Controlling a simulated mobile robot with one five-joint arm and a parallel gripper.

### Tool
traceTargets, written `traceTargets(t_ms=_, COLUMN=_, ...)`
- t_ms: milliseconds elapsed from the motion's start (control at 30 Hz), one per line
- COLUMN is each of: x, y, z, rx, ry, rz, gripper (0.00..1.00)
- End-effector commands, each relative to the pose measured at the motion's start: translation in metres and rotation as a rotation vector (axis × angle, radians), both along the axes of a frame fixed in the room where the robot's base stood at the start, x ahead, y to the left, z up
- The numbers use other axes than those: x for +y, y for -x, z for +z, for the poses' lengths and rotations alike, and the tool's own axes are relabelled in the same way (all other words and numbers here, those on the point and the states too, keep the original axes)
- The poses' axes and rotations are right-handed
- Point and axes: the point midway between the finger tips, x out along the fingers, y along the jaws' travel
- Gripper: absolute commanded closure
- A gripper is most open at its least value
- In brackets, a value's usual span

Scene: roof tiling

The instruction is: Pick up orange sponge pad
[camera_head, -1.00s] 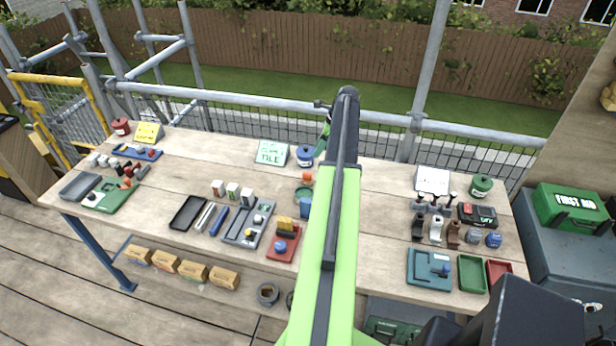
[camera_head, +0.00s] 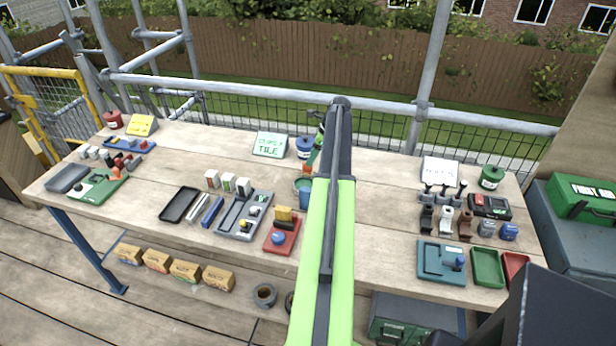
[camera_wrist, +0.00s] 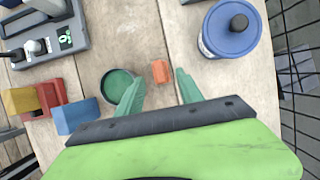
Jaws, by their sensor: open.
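The small orange sponge pad (camera_wrist: 160,71) lies on the wooden table in the wrist view. My gripper (camera_wrist: 158,80) is open, with its two green fingers pointing toward the pad from either side. The pad lies between and slightly beyond the fingertips, and nothing is held. Whether the fingers are at table height cannot be told.
A green round tub (camera_wrist: 121,84) sits close by the left finger. A blue-lidded jar (camera_wrist: 230,28) stands to the upper right. A grey tray (camera_wrist: 45,38) is at the upper left. Bare wood surrounds the pad.

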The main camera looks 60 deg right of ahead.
Motion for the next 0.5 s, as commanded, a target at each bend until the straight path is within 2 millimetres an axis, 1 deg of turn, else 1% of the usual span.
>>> traceTargets(t_ms=67, x=0.000, y=-0.001, z=0.000, rx=0.000, ry=0.000, rz=0.000, gripper=0.56)
traceTargets(t_ms=133, x=0.001, y=-0.003, z=-0.006, rx=0.000, ry=0.000, rz=0.001, gripper=0.56)
traceTargets(t_ms=300, x=0.005, y=-0.016, z=-0.035, rx=0.000, ry=0.000, rz=0.002, gripper=0.56)
traceTargets(t_ms=400, x=0.006, y=-0.021, z=-0.047, rx=0.000, ry=0.001, rz=0.002, gripper=0.56)
traceTargets(t_ms=500, x=0.007, y=-0.022, z=-0.047, rx=0.000, ry=0.000, rz=0.001, gripper=0.56)
